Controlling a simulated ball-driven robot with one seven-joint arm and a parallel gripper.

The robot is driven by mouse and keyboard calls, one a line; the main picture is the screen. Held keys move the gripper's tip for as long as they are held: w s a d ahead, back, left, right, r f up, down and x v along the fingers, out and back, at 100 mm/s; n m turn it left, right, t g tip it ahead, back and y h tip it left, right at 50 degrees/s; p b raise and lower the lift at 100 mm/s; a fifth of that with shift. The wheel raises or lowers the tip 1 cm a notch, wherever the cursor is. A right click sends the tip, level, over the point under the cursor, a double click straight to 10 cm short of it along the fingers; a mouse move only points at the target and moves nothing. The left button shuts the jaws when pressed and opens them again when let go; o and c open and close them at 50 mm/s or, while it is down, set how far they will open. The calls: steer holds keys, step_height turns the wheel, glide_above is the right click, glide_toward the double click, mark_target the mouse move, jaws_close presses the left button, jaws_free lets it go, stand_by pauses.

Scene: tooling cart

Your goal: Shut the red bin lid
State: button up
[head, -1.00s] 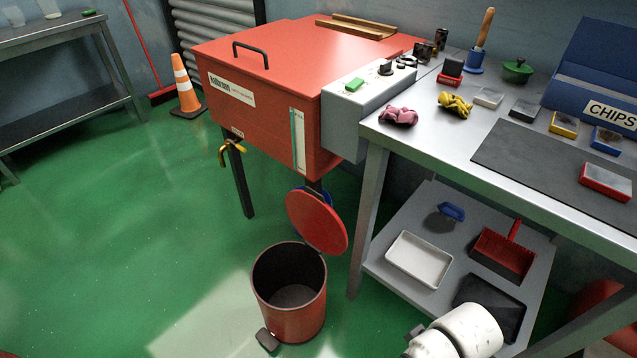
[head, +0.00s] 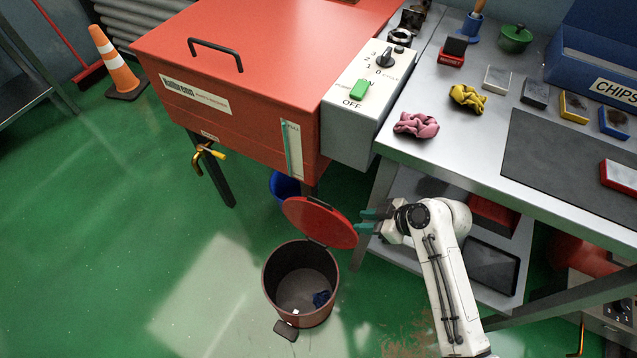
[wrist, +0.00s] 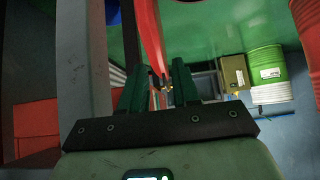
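The red bin (head: 300,310) stands on the green floor, with a dark inside and a pedal at its front. Its round red lid (head: 315,222) is raised, tilted back at the rear of the rim. A crumpled dark blue thing (head: 321,299) and a small white bit lie inside. My gripper (head: 362,222) is at the lid's right edge, its green fingers pointing left. In the wrist view, the fingers (wrist: 160,85) are parted, and the lid (wrist: 153,38) shows edge-on beyond the gap between them. I cannot tell whether they touch it.
A red cabinet (head: 250,60) with a grey control box (head: 350,115) stands behind the bin. A blue bucket (head: 284,186) is under it. The metal bench (head: 440,150) and its lower shelf are close on the right. The floor left of the bin is clear.

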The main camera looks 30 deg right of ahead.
mark_target(320, 201)
steer(key=w+a, duration=0.2)
steer(key=w, duration=0.1)
steer(key=w+a, duration=0.2)
steer(key=w, duration=0.1)
steer(key=w+a, duration=0.3)
steer(key=w, duration=0.1)
steer(key=shift+a, duration=0.1)
steer(key=shift+w+a+f, duration=0.25)
steer(key=shift+w+f, duration=0.1)
steer(key=shift+c, duration=0.2)
jaws_close()
